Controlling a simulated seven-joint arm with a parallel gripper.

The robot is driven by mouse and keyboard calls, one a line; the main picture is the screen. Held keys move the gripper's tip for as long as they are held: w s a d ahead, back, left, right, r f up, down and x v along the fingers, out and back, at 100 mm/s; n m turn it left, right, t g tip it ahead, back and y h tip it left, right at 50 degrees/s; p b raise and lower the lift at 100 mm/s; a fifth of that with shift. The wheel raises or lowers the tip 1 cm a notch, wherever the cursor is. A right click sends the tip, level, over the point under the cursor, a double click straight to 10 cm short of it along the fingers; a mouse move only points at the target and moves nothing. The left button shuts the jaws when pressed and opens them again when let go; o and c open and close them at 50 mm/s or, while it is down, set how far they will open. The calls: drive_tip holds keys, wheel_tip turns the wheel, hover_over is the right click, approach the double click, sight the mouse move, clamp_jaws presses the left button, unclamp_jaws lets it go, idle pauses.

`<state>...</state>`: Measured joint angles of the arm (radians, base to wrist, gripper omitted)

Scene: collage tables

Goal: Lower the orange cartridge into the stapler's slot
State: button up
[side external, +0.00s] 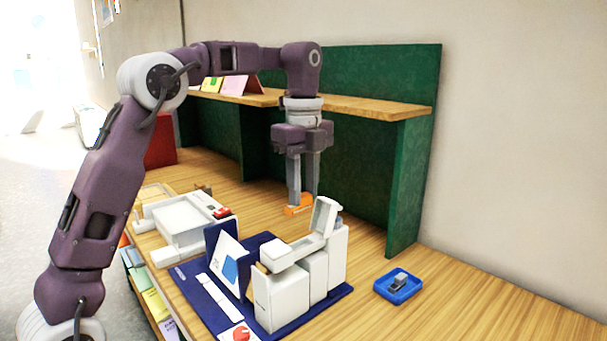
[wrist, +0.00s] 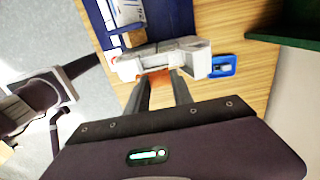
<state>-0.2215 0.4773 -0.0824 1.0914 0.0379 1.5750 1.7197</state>
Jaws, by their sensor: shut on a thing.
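The orange cartridge (side external: 297,210) is between the fingertips of my gripper (side external: 302,196), which is shut on it. The fingers point down, and the cartridge is above the wooden table behind the stapler in the side view. The white stapler (side external: 300,278) stands on a blue mat (side external: 205,304), with a raised arm or lid (side external: 325,216) at its right end. In the wrist view the cartridge (wrist: 157,78) shows between the fingertips, close to the stapler (wrist: 150,58) in the picture. The slot is not clear in either view, and I cannot tell the height gap.
A blue tray (side external: 412,289) with a small grey piece sits to the right of the stapler. A white machine (side external: 180,218) stands to its left. A green shelf unit (side external: 412,165) with a wooden shelf (side external: 375,107) rises behind my gripper.

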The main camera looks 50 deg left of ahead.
drive_tip(key=shift+f, duration=4.05)
drive_tip(key=o, duration=1.1)
drive_tip(key=shift+c, duration=0.2)
wheel_tip(320, 180, up, 7)
drive_tip(key=shift+f, duration=0.15)
drive_tip(key=shift+r, duration=0.2)
